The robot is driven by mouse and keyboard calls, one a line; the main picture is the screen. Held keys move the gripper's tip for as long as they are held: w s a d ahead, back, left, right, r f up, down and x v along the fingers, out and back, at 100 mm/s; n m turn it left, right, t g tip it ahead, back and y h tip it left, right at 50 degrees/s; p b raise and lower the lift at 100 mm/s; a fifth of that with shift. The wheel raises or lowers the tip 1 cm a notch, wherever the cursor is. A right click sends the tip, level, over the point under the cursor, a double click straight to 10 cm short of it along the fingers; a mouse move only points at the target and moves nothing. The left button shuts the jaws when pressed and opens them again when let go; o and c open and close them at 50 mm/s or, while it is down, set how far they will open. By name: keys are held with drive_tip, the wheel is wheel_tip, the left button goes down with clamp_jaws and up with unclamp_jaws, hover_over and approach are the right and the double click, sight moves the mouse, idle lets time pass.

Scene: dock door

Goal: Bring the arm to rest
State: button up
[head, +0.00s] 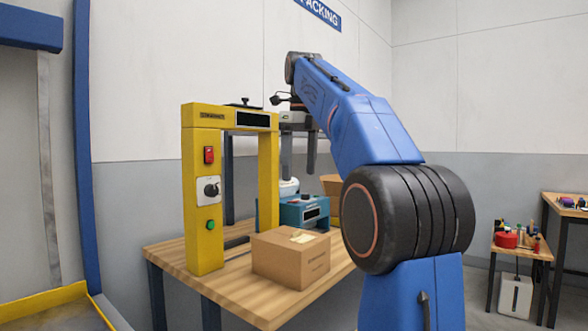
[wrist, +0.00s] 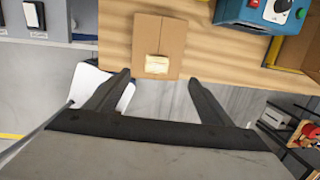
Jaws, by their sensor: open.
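My arm is raised and bent over the packing bench (head: 235,285). My gripper (head: 299,165) points down behind the yellow frame's right post in the head view. Its two fingers are apart with nothing between them; the wrist view shows the same open fingers (wrist: 158,78). A closed cardboard box (head: 285,262) with a pale label sits on the bench near its front edge. In the wrist view the box (wrist: 146,28) lies just beyond the fingertips, and the gripper does not appear to touch it.
A yellow frame (head: 203,200) with a red switch, a dial and a green button stands on the bench. A blue device (head: 304,212) is behind the box. A side table (head: 522,250) with small items stands at the right.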

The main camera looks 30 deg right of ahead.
drive_tip(key=shift+r, duration=0.15)
drive_tip(key=s+a+f+n+t, duration=0.1)
drive_tip(key=s+a+f+n, duration=0.4)
drive_tip(key=s+f+n, duration=0.4)
drive_tip(key=s+a+f+n+t, duration=0.1)
drive_tip(key=s+a+f+n, duration=0.4)
drive_tip(key=f, duration=1.5)
drive_tip(key=s+a+f+n+t, duration=0.1)
drive_tip(key=s+a+f+n, duration=0.4)
drive_tip(key=s+f+n, duration=0.8)
drive_tip(key=f+n, duration=0.2)
drive_tip(key=n, duration=0.3)
drive_tip(key=shift+s+a, duration=0.25)
drive_tip(key=shift+s, duration=0.15)
